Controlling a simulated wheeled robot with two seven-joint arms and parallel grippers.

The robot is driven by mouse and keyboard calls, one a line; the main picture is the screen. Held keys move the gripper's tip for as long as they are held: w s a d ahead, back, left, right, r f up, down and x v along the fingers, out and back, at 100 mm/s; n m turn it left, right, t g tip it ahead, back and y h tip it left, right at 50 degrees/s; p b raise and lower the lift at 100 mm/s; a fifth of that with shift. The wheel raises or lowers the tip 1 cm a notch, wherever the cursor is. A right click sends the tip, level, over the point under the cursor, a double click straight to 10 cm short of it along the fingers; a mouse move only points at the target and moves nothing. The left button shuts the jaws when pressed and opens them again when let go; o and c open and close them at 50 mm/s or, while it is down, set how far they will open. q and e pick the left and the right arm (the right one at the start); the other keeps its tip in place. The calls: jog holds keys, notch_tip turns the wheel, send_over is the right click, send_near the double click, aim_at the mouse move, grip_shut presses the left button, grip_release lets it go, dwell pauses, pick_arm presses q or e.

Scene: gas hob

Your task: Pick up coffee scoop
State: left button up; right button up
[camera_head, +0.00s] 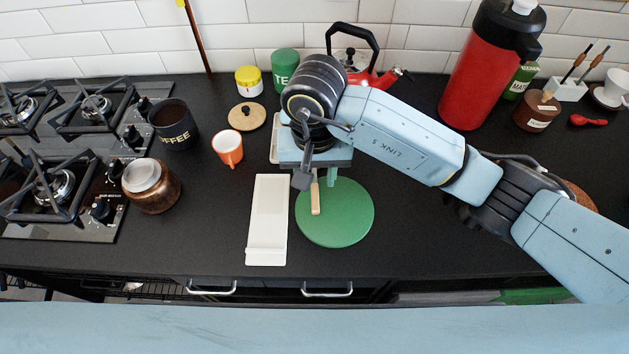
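A slim light-wood handle (315,200) lies over the left part of the round green mat (349,222). Its far end is hidden under my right gripper, so I cannot tell whether it belongs to the coffee scoop. My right gripper (320,178) points down just above and behind this handle. One pale finger shows right of the handle; the other is mostly hidden by a dark part of my wrist. Whether the fingers touch the handle cannot be told. A small red spoon (589,120) lies at the far right. My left gripper is out of view.
A white tray (267,215) lies left of the mat. Around stand a black COFFEE canister (174,126), an orange cup (228,148), a brown jar (151,187), a red kettle (372,78) and a red flask (480,75). The front counter right of the mat is clear.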

aim_at(315, 197)
jog(key=shift+s+f, duration=0.15)
jog(key=shift+f, duration=2.9)
grip_shut()
